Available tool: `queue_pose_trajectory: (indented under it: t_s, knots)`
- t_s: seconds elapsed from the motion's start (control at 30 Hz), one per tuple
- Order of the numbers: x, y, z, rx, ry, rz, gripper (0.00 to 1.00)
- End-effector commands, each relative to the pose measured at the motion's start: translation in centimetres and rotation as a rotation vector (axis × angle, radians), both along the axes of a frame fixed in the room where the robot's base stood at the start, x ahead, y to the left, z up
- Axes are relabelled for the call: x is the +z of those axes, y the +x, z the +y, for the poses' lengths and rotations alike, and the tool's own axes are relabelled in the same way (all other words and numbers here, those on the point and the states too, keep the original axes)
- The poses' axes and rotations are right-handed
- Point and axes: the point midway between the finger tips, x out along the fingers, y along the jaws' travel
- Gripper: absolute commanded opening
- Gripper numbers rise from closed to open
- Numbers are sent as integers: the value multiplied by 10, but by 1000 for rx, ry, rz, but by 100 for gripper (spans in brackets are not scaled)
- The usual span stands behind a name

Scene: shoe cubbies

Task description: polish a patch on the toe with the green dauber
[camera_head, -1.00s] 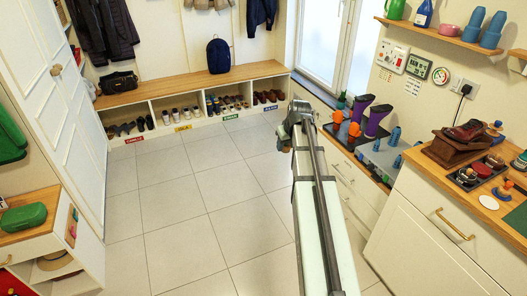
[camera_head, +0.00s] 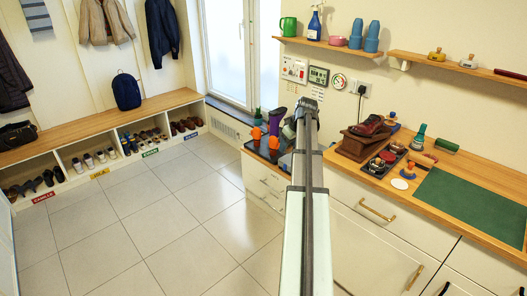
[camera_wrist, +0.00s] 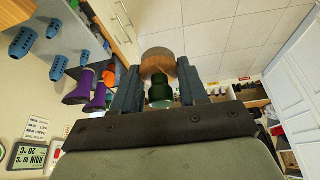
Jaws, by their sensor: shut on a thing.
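My gripper (camera_head: 307,108) shows at the far end of my arm in the head view, in front of the dark worktop and left of the shoe. In the wrist view my gripper (camera_wrist: 158,92) is shut on the green dauber (camera_wrist: 160,92), whose green handle sits between the fingers and whose round brownish head points away from the hand. A brown-red leather shoe (camera_head: 369,125) rests on a wooden stand (camera_head: 357,147) on the right counter. The dauber is apart from the shoe. The toe's surface is too small to judge.
A tray (camera_head: 383,164) with polish tins stands before the shoe. A green mat (camera_head: 470,205) lies bare to the right. A green-handled tool (camera_head: 418,137) stands behind the tray. Purple boots (camera_head: 277,121) stand left of my gripper. Shelves hang above the counter.

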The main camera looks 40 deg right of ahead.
Motion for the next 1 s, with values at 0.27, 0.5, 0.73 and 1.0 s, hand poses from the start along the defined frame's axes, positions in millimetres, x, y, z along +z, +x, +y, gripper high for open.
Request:
queue_pose_trajectory:
  t_s: [0.27,0.5,0.73,1.0]
  knots:
    - [19,-66,-74,-4,0,0,18]
    - [36,-131,-129,-4,-1,-1,18]
    - [51,-195,-175,1,0,-1,18]
    - [59,-256,-237,12,1,0,18]
